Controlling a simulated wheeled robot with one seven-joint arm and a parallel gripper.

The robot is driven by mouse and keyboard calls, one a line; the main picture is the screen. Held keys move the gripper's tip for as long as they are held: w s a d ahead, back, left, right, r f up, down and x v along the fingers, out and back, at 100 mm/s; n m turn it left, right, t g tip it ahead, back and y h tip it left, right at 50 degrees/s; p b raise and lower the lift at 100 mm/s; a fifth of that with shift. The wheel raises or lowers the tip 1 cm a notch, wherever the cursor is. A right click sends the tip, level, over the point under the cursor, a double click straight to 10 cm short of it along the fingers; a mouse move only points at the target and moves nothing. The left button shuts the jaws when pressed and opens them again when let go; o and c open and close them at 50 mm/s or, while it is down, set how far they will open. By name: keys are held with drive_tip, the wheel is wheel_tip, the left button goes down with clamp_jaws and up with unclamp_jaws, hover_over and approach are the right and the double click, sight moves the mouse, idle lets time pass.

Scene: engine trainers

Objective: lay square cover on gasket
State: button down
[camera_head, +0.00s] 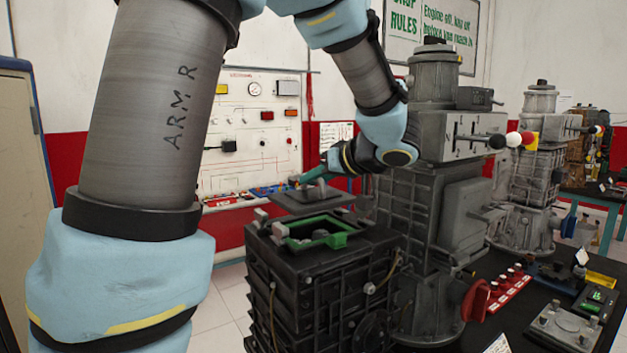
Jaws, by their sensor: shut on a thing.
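The square cover (308,203) is a dark grey flat plate with a raised knob on top. My gripper (312,178) is shut on it at the top and holds it roughly level. The cover appears a little above and behind the green gasket (337,240), with a gap between them in this view. The gasket lies around the square opening on top of the black ribbed engine block (320,285). The fingertips are small and partly hidden by the wrist.
A tall grey engine trainer (440,190) with levers stands close at the right of the block. A red rack (508,290), a grey plate (563,328) and small parts lie on the dark bench at right. A wall panel (250,130) is behind. My arm fills the left.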

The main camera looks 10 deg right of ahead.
sight(318, 198)
drive_tip(key=shift+f+b, duration=2.3)
drive_tip(key=shift+b, duration=0.3)
drive_tip(key=shift+s+r+p, duration=0.1)
drive_tip(key=shift+p, duration=1.7)
drive_tip(key=shift+f, duration=0.95)
idle(0.5)
drive_tip(key=c, duration=0.8)
unclamp_jaws()
drive_tip(key=shift+o, duration=0.2)
drive_tip(key=shift+s+f, duration=0.1)
drive_tip(key=b+v, duration=0.2)
drive_tip(key=v, duration=0.8)
drive_tip(key=shift+s+d, duration=0.25)
drive_tip(key=shift+s, duration=0.05)
